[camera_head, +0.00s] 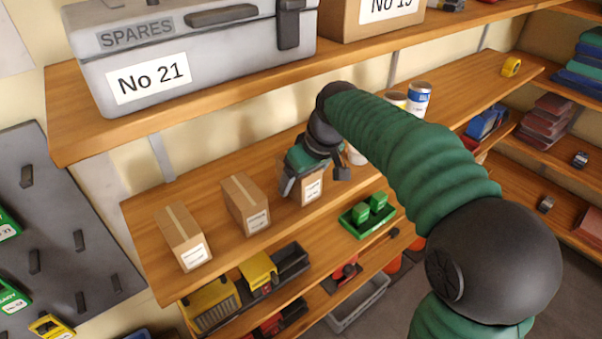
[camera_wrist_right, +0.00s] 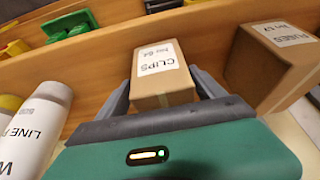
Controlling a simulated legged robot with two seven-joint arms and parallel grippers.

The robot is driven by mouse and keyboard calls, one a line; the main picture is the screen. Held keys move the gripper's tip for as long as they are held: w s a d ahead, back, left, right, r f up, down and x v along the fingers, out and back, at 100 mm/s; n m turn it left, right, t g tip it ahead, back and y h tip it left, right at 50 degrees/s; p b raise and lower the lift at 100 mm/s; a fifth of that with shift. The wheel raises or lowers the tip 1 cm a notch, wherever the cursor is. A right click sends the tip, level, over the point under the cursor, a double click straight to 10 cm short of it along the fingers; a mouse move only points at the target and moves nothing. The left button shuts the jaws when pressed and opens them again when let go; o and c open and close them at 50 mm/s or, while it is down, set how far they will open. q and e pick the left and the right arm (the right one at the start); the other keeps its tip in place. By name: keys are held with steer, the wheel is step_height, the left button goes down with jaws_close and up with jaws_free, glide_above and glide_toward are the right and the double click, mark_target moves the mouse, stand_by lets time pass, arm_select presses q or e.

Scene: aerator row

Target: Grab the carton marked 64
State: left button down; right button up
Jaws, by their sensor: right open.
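The carton marked CLIPS 64 (camera_wrist_right: 163,82) stands between the two fingers of my right gripper (camera_wrist_right: 160,84) in the right wrist view. The fingers are open, one on each side of it; I cannot tell whether either touches. In the head view this carton (camera_head: 311,190) is the rightmost of three on the middle shelf, partly hidden by my right gripper (camera_head: 315,177), which reaches over it from behind. My left gripper is not in view.
Two more cartons, the middle one (camera_head: 245,203) and the left one (camera_head: 183,237), stand left on the same wooden shelf (camera_head: 150,228). White cans (camera_head: 418,98) stand to the right. A grey SPARES case (camera_head: 195,50) sits on the shelf above.

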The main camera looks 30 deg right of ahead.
steer(key=shift+w+a+f, duration=0.2)
steer(key=shift+w, duration=0.05)
steer(key=shift+a, duration=0.25)
steer(key=shift+c, duration=0.2)
steer(key=shift+s+r, duration=0.15)
steer(key=c, duration=0.5)
steer(key=shift+d, duration=0.25)
steer(key=c, duration=0.7)
steer(key=shift+a, duration=0.1)
jaws_close()
